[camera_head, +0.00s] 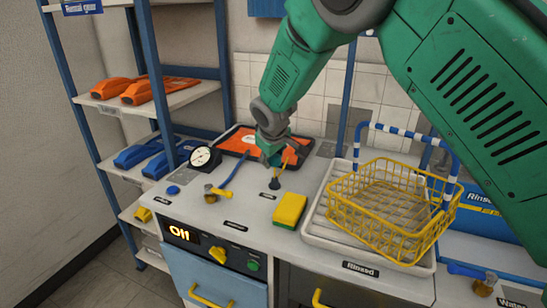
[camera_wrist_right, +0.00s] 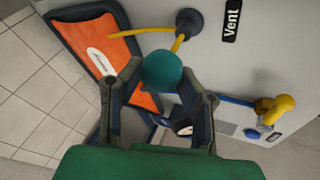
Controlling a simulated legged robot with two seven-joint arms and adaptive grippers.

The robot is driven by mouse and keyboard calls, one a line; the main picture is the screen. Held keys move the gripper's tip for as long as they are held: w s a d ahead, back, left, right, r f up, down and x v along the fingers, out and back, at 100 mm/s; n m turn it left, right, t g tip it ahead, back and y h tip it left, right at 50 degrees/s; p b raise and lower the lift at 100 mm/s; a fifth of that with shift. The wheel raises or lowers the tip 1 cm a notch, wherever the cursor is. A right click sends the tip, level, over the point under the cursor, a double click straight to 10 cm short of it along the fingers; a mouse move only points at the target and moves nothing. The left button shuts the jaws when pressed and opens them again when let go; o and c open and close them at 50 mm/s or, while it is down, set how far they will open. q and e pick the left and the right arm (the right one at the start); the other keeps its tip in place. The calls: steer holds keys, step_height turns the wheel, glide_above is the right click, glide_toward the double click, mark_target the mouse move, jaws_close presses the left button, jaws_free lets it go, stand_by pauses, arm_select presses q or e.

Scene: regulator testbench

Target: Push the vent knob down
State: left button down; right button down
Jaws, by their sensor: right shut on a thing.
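The vent knob is a round teal ball (camera_wrist_right: 162,70) on a yellow stem that rises from a dark round base (camera_wrist_right: 188,22) beside the "Vent" label (camera_wrist_right: 231,20). In the head view, the dark base (camera_head: 274,183) stands on the bench top, and the ball is hard to tell from my green gripper. My right gripper (camera_head: 273,157) is just above that base. In the right wrist view, its two fingers are shut on the ball, one on each side. My left gripper is not in view.
A pressure gauge (camera_head: 204,158) and a yellow-handled valve (camera_head: 218,192) stand to the left. An orange tray (camera_head: 247,139) lies behind. A yellow sponge (camera_head: 290,210) is in front, and a yellow wire basket (camera_head: 390,212) stands on a white tray (camera_head: 312,228) at right.

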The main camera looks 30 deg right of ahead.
mark_target(273, 163)
steer(key=shift+s+f+b, duration=0.15)
steer(key=shift+f, duration=0.65)
steer(key=shift+s+f+b, duration=0.1)
steer(key=shift+f+b, duration=0.05)
steer(key=shift+f, duration=0.6)
steer(key=c, duration=1.1)
jaws_free()
steer(key=shift+d+f, duration=0.1)
steer(key=shift+d, duration=0.1)
steer(key=shift+w+d, duration=0.1)
steer(key=shift+r, duration=0.25)
steer(key=v, duration=1.1)
steer(key=shift+r, duration=0.2)
